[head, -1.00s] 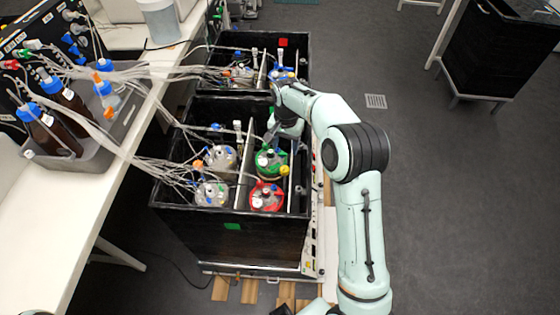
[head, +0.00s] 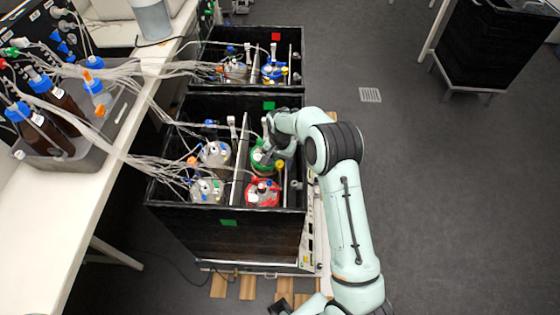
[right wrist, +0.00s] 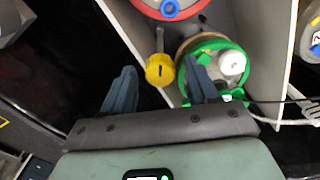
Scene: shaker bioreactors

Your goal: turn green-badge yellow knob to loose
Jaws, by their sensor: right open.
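The yellow knob (right wrist: 159,69) has a dark slot and sits on a thin metal rod in the right wrist view. It lies between and just ahead of the fingertips of my right gripper (right wrist: 160,82), which is open with a finger on either side. I cannot tell whether either finger touches it. The green-ringed bottle (right wrist: 232,64) stands right beside the right finger.
A red-ringed bottle (head: 262,192) and two clear bottles share the box, with a divider (head: 238,180) between the pairs. Tubes (head: 150,160) run in from the left bench (head: 60,225). A red-badge box (head: 275,37) stands behind. The floor to the right is open.

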